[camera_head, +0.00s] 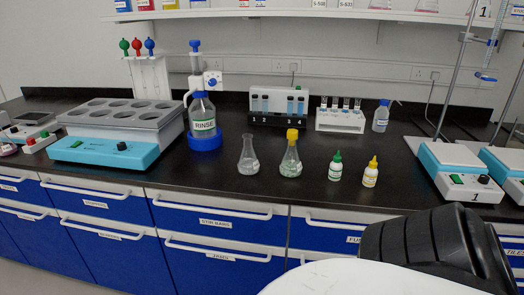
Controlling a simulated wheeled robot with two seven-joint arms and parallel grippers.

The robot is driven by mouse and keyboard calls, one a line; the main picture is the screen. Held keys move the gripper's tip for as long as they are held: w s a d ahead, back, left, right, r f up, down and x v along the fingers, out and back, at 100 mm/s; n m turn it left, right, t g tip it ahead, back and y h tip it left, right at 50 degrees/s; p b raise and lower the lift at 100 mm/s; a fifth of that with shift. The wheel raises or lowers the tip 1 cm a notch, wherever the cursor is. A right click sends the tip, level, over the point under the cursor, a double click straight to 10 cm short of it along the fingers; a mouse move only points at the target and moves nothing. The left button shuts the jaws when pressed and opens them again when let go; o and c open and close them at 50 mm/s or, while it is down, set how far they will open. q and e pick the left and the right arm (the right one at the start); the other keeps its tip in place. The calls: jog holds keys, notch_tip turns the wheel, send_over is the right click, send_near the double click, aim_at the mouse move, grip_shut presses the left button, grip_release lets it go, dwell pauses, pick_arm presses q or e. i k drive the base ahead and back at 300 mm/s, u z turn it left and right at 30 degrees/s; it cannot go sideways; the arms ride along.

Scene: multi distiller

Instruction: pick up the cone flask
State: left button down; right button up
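A clear, open-necked cone flask (248,160) stands upright on the black bench top, near its front edge in the middle of the view. It holds a little clear content at the bottom. A second cone flask (291,163) with a yellow cap stands just to its right, apart from it. Neither gripper shows in the head view, so I cannot see whether either is open or shut.
Green-capped (336,169) and yellow-capped (370,174) small bottles stand to the right. A multi-place heater (122,125) is at left, a hotplate stirrer (455,170) at right. Racks stand behind.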

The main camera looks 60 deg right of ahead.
aim_at(290, 166)
jog(key=i, duration=1)
jog(key=z, duration=2.35)
